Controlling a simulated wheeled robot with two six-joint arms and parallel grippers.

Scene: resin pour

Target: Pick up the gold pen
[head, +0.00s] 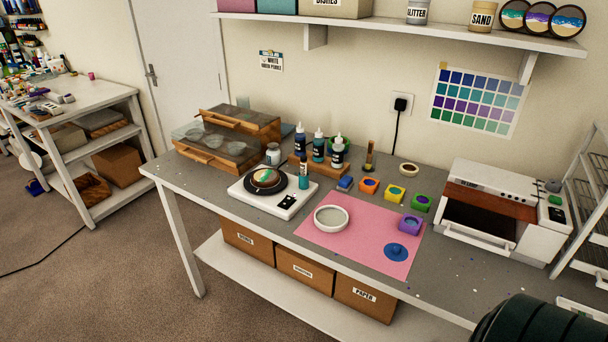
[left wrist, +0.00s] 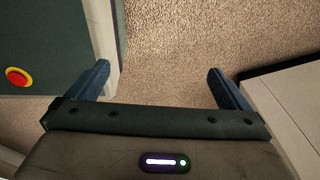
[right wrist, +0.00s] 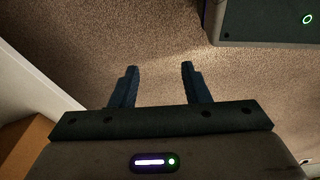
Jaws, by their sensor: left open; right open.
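I cannot make out a gold pen for certain in any view. A small upright gold-brown object (head: 369,157) stands at the back of the grey workbench (head: 385,282), right of the dropper bottles; it is too small to tell what it is. My left gripper (left wrist: 159,70) is open and empty, with carpet between its fingers in the left wrist view. My right gripper (right wrist: 160,68) is open and empty over carpet in the right wrist view. Neither gripper shows in the head view.
The bench holds a pink mat (head: 335,257) with a white ring dish (head: 331,218), a white scale (head: 292,203), a wood-framed clear box (head: 240,125), several coloured pots and a white oven (head: 490,212). A shelf (head: 400,30) hangs above. The bench's front left is mostly clear.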

